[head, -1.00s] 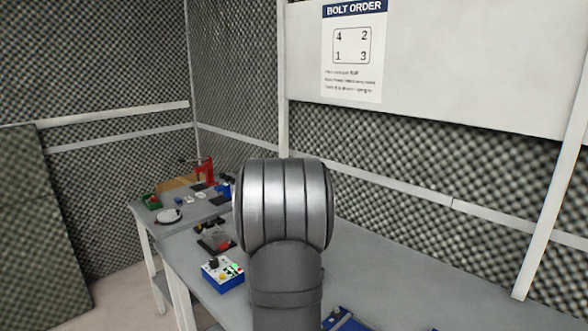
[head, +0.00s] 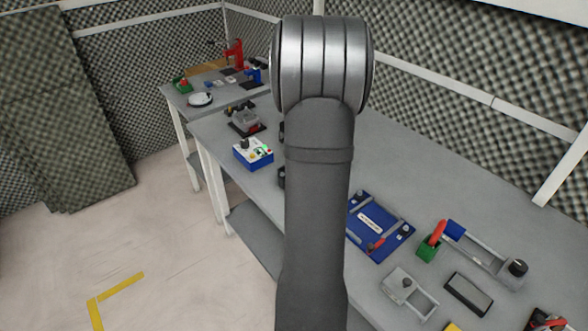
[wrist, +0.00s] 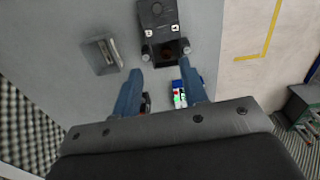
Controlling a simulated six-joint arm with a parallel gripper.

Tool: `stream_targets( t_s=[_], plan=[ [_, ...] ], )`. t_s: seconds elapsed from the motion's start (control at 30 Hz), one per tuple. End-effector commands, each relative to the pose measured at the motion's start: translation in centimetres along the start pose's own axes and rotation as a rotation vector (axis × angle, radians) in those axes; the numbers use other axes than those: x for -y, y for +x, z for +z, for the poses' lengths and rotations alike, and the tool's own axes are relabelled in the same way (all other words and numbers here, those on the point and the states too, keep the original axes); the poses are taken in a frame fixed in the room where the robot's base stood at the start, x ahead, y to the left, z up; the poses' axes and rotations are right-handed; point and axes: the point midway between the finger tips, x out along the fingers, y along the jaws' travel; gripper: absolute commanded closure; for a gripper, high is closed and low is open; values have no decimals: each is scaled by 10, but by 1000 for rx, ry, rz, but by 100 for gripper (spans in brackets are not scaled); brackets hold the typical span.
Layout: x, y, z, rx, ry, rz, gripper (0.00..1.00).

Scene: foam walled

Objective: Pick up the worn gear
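No part can be surely made out as the worn gear. In the wrist view a dark grey device (wrist: 158,18) has an open recess with a small brownish thing (wrist: 168,54) in it, too dim and small to identify. My gripper (wrist: 160,68) shows as two blue fingers, apart, with nothing held between their tips. The fingertips appear just short of the recess in the picture; the height gap cannot be judged. In the head view my arm covers the middle of the bench and hides the gripper.
A blue and white button box (head: 253,153) stands on the bench (head: 455,185), left of my arm. A blue board (head: 380,228), a green block with a red handle (head: 428,250) and a grey fixture (head: 408,290) lie to the right. The bench's back right is bare.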

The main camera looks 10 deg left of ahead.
Motion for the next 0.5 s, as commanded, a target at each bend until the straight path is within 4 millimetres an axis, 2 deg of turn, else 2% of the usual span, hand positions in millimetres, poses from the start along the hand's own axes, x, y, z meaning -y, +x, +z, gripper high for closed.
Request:
stream_targets(
  t_s=[0.1,0.23,0.37,0.5],
  plan=[
    [-3,10,-31,1,-171,-2,60],
    [-4,18,-56,1,-336,-2,60],
    [-4,27,-66,2,-405,-2,60],
    [-4,52,-66,3,-408,-4,60]
  ],
)
